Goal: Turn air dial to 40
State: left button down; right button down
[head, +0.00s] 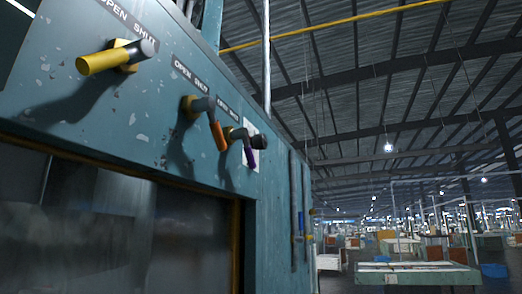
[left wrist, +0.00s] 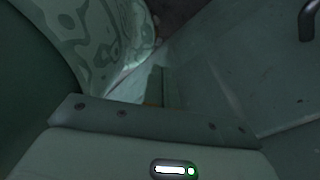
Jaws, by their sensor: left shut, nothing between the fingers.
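A teal panel (head: 130,85) fills the left of the head view and carries a row of controls. A yellow-handled valve (head: 116,57) sits nearest, under an OPEN SHUT label. An orange-tipped lever (head: 216,131) is farther right. Beyond it are a purple-tipped lever (head: 247,150) and a dark round knob (head: 259,141) in front of a white plate. I cannot read any scale or tell for sure which control is the air dial. My left gripper (left wrist: 155,85) is shut and empty in the dim left wrist view, apart from the controls in the head view. My right gripper is out of view.
Below the controls is a dark recessed opening (head: 100,225) with a brownish frame. Vertical rods (head: 298,210) stand at the panel's right edge. A large hall with tables (head: 415,273) lies to the right. A dark curved handle (left wrist: 307,20) shows in the left wrist view.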

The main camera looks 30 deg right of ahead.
aim_at(259, 141)
jog(key=l+u, duration=0.35)
jog(key=i+l+u, duration=0.1)
jog(key=l+u, duration=0.55)
